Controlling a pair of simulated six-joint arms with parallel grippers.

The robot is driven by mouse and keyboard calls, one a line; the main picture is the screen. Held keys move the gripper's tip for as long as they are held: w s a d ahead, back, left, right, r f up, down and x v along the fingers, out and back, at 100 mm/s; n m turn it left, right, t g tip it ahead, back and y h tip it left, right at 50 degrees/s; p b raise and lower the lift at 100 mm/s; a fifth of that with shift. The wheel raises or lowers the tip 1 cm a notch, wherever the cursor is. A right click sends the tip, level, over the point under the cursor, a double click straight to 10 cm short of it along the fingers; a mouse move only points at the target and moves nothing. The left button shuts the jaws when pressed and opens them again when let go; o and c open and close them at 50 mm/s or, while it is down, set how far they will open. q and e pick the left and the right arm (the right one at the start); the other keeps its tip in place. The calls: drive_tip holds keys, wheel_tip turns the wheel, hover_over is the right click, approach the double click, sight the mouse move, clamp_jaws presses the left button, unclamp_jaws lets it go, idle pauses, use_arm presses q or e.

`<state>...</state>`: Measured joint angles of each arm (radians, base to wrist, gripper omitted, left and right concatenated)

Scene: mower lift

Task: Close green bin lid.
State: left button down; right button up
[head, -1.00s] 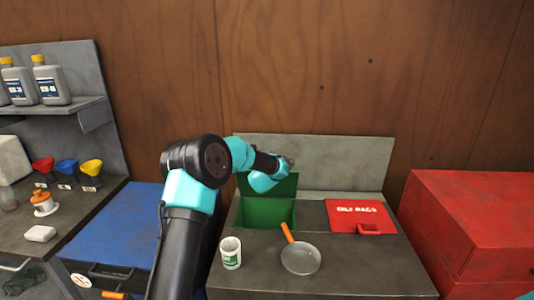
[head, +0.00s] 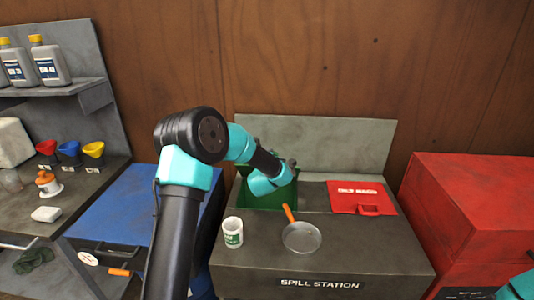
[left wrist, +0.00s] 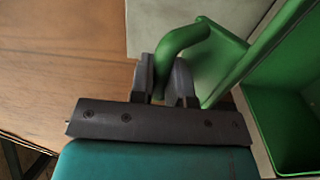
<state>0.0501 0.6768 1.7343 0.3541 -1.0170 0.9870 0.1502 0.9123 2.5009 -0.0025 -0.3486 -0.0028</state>
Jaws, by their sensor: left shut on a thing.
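The green bin (head: 262,203) is set into the left part of the grey spill station. Its opening shows partly behind my left arm, and its inside shows at the right of the left wrist view (left wrist: 280,125). The green lid (left wrist: 228,55) is raised, standing at an angle to the bin, with a curved green handle (left wrist: 184,38) on it. My left gripper (left wrist: 165,85) is shut on this handle. In the head view the left gripper (head: 289,165) is above the bin and hides part of the lid. My right gripper is not in view.
A red lid (head: 358,190) lies flat right of the bin. A grey back panel (head: 340,150) rises behind. A red cabinet (head: 475,205) stands at right.

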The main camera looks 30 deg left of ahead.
use_arm(q)
drive_tip(key=shift+f, duration=0.25)
drive_tip(key=c, duration=1.1)
unclamp_jaws()
drive_tip(key=shift+r, duration=0.1)
drive_tip(key=v, duration=1.7)
drive_tip(key=shift+s, duration=0.15)
